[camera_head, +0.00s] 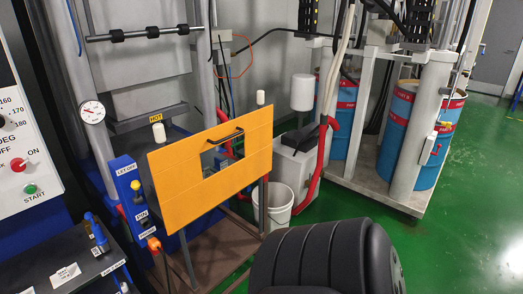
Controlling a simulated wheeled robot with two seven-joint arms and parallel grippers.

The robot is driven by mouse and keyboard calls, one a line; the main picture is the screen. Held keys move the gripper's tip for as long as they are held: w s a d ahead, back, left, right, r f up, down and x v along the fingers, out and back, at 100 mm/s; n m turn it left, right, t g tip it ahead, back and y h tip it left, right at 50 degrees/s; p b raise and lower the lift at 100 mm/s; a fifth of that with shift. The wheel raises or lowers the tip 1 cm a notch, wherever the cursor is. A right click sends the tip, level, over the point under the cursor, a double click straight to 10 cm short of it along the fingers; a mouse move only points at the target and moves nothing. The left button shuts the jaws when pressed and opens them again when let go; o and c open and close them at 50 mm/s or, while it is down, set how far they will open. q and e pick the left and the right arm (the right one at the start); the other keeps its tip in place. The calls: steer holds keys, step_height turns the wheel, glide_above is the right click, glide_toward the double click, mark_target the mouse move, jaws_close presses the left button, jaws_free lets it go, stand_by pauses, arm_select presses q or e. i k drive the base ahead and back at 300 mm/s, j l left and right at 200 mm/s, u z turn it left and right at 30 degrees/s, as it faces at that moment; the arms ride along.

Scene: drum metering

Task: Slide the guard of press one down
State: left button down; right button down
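The yellow-orange guard (176,189) is a flat panel with a window in its upper middle. The guard stands in front of the press frame, on dark posts. White caps show at its upper left and upper right. Behind it are the press's upright columns and a black bar with a yellow HOT label (155,118). Whether the guard is at the top or bottom of its travel I cannot tell. Neither of my grippers is in view, and nothing is seen touching the handle.
A blue control box (127,188) stands left of the guard. A panel with a dial, red switch and green START button (30,188) is at far left. A white bucket (278,211) is right of the guard. Blue drums (393,127) stand behind; green floor is clear at right.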

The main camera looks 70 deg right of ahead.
mark_target(183, 194)
steer(key=z, duration=1.85)
steer(key=i+l, duration=0.2)
steer(key=i+z, duration=0.05)
steer(key=i, duration=0.05)
